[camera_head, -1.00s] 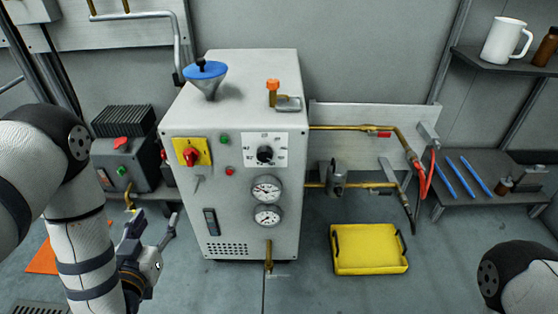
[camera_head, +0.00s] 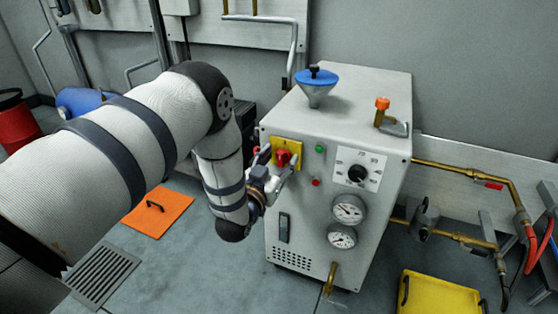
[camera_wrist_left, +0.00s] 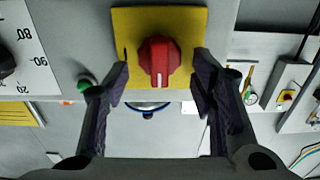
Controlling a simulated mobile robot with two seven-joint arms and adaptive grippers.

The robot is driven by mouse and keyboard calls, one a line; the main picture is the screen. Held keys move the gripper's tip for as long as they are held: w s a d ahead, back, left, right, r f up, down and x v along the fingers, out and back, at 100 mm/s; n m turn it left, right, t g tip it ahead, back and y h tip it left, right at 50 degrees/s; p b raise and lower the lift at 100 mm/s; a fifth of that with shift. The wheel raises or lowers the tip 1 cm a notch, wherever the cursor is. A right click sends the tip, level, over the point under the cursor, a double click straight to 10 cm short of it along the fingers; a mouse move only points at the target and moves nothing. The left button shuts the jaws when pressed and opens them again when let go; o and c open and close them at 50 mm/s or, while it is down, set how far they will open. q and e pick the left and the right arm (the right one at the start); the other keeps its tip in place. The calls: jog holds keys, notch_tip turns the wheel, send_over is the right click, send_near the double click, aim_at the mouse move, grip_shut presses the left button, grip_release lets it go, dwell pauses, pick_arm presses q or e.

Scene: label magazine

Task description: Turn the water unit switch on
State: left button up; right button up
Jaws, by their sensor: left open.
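The water unit (camera_head: 330,222) is a pale grey box on the floor, right of centre in the head view. Its switch is a red rotary knob (camera_head: 283,158) on a yellow plate (camera_head: 288,147) at the upper left of the front panel. In the left wrist view the red knob (camera_wrist_left: 159,60) sits between and just ahead of my fingertips. My left gripper (camera_head: 276,164) is open at the knob, one finger on each side; its fingers (camera_wrist_left: 160,85) do not visibly touch it. My right gripper is not in view.
The panel also has a green button (camera_head: 320,149), a dial (camera_head: 357,173) and two gauges (camera_head: 348,209). A blue funnel (camera_head: 317,76) stands on top. A yellow tray (camera_head: 437,291) lies at the lower right. An orange floor plate (camera_head: 158,213) is at left.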

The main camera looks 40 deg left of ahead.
pick_arm(q)
jog(key=c, duration=1.1)
jog(key=shift+d+m, duration=0.1)
jog(key=shift+m, duration=0.3)
jog(key=m+p, duration=0.1)
jog(key=m, duration=0.1)
jog(key=shift+d+m, duration=0.15)
jog(key=shift+m, duration=0.25)
jog(key=m, duration=0.1)
jog(key=m+p, duration=0.1)
jog(key=m, duration=0.1)
jog(key=shift+d+f+m, duration=0.15)
jog(key=shift+m, duration=0.15)
jog(key=m, duration=0.5)
jog(key=shift+d+f, duration=0.15)
jog(key=shift+f, duration=0.15)
jog(key=m, duration=0.5)
jog(key=shift+f+m, duration=0.2)
jog(key=shift+m, duration=0.2)
